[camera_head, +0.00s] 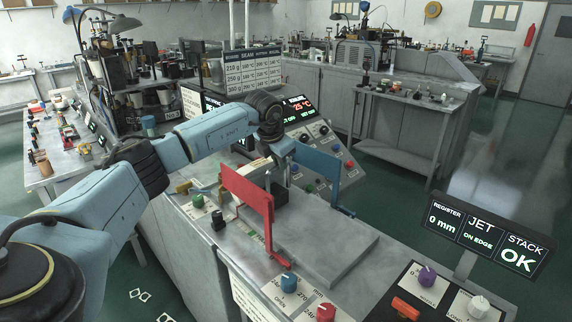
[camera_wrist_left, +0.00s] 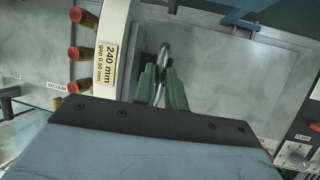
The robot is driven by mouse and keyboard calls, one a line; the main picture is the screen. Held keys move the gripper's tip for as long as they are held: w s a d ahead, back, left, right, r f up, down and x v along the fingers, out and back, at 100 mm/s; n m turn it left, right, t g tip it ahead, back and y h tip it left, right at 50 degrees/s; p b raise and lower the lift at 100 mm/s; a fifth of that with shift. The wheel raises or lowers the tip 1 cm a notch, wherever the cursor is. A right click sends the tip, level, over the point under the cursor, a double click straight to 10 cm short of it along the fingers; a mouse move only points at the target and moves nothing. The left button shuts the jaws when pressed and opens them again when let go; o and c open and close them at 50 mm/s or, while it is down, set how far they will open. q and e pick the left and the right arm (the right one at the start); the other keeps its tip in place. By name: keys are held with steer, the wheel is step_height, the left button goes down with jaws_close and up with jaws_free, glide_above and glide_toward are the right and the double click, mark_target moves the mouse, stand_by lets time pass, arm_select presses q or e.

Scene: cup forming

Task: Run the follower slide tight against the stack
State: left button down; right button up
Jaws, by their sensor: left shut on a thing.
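My left gripper (camera_head: 279,182) reaches over the bench from the left. In the left wrist view its green fingers (camera_wrist_left: 161,88) are shut on an upright steel loop handle (camera_wrist_left: 164,58), which I take to be the follower slide's. Close to the left of the handle stands a cream block (camera_wrist_left: 113,30) with a "240 mm" label, perhaps the stack end or its holder. In the head view a cream piece (camera_head: 248,170) shows behind the red bracket. The arm and bracket hide the slide there, and I cannot tell whether slide and stack touch. My right gripper is out of view.
A red bracket (camera_head: 247,190) and a blue bracket (camera_head: 318,162) stand on either side of the gripper. A bare grey plate (camera_head: 335,247) lies in front. Knobs (camera_head: 289,282) line the near edge. A display (camera_head: 487,235) reads "0 mm", "ON EDGE" and "STACK OK".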

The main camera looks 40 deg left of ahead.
arm_select(q)
steer(key=shift+a+r, duration=0.1)
steer(key=shift+a, duration=0.05)
steer(key=c, duration=1.5)
jaws_free()
steer(key=shift+o, duration=0.2)
steer(key=v, duration=1.3)
steer(key=shift+b, duration=0.35)
steer(key=shift+s+r, duration=0.1)
